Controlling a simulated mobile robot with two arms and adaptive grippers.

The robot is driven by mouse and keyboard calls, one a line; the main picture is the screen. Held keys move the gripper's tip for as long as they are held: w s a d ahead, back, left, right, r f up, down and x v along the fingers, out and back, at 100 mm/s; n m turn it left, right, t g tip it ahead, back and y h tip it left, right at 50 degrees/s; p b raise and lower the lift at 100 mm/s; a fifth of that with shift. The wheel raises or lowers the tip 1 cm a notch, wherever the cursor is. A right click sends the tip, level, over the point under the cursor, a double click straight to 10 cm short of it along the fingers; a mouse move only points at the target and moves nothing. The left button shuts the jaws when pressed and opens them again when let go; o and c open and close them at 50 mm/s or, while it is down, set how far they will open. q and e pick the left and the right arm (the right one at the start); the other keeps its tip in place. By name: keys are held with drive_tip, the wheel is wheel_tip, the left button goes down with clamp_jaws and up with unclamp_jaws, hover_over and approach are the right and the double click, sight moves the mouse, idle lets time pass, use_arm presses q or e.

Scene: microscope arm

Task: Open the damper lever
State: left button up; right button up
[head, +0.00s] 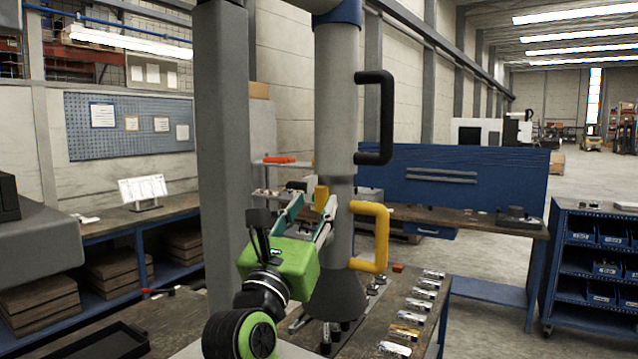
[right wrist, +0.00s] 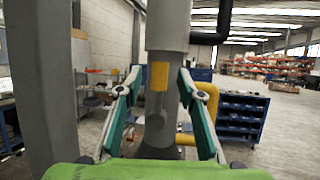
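A grey vertical pipe (head: 336,130) stands ahead and widens into a dark hood (head: 335,298) at its lower end. A small flat yellow tab (head: 321,198), which looks like the damper lever, sits upright on the pipe's front. In the right wrist view the yellow tab (right wrist: 159,76) appears between my two fingers. My right gripper (head: 311,208) is open, with its fingers spread to either side of the tab and no visible contact. I cannot tell how much depth remains between them. My left gripper is not in view.
A yellow bent handle (head: 380,237) projects from the pipe's right side, close to my right gripper. A black handle (head: 385,118) is higher up. A thick grey post (head: 224,140) stands left of the pipe. Several small items lie on the bench (head: 375,312) below.

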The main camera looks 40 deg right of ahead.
sight(319, 196)
drive_tip(key=p+x, duration=0.1)
drive_tip(key=x, duration=0.2)
drive_tip(key=shift+s+a+r, duration=0.1)
drive_tip(key=shift+w+d+r, duration=0.1)
drive_tip(key=shift+w+d, duration=0.2)
drive_tip(key=shift+d, duration=0.25)
clamp_jaws()
